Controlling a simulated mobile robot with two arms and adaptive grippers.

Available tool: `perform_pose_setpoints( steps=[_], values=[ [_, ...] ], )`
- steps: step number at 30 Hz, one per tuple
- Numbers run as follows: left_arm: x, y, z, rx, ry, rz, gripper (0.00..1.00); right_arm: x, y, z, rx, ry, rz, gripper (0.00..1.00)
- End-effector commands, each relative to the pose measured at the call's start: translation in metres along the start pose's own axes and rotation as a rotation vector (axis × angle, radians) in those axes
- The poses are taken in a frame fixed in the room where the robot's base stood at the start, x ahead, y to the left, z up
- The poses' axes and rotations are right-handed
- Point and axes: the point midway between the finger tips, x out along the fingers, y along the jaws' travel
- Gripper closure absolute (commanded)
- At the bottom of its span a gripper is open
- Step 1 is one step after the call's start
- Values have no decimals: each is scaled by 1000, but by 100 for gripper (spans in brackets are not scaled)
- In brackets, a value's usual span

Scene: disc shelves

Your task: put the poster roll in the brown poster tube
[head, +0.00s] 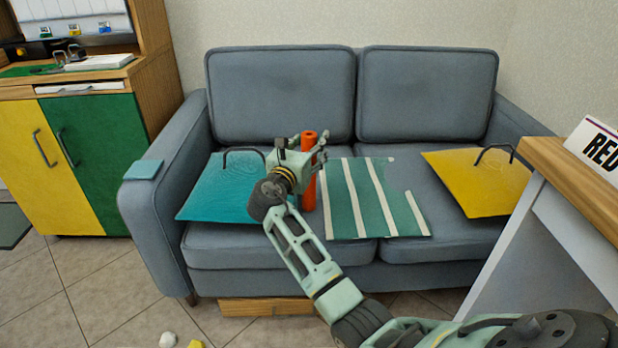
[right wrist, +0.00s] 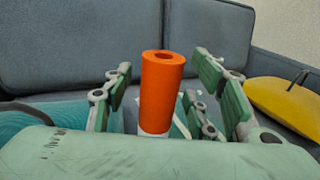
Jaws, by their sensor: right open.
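An orange roll (head: 309,172), which looks like the poster roll, stands upright at the sofa seat in the head view. In the right wrist view the roll (right wrist: 161,92) shows a hollow top end and a pale band low down. My right gripper (head: 303,150) is open at the roll. In the right wrist view its fingers stand apart on the left and right of the roll, with gaps visible on both sides. I see no brown poster tube in either view. My left gripper is not in view.
The grey-blue sofa (head: 280,98) holds a teal flat bag (head: 207,190), a green-and-white striped cloth (head: 375,205) and a yellow flat bag (head: 478,185). A wood-topped table (head: 575,180) stands at the right. A yellow-and-green cabinet (head: 95,150) stands left.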

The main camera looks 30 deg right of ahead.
Motion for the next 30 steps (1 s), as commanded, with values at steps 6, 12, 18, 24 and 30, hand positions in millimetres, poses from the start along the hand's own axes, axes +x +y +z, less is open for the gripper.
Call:
perform_pose_setpoints(
  steps=[6,12,18,24,30],
  values=[
    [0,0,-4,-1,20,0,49,2,0,0,0,1,1,48],
    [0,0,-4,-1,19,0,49,2,0,0,0,0,1,58],
    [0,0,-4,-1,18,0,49,2,0,0,0,0,1,76],
    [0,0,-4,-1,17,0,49,2,0,0,0,1,1,93],
    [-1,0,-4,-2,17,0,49,2,0,0,0,0,1,100]
  ],
)
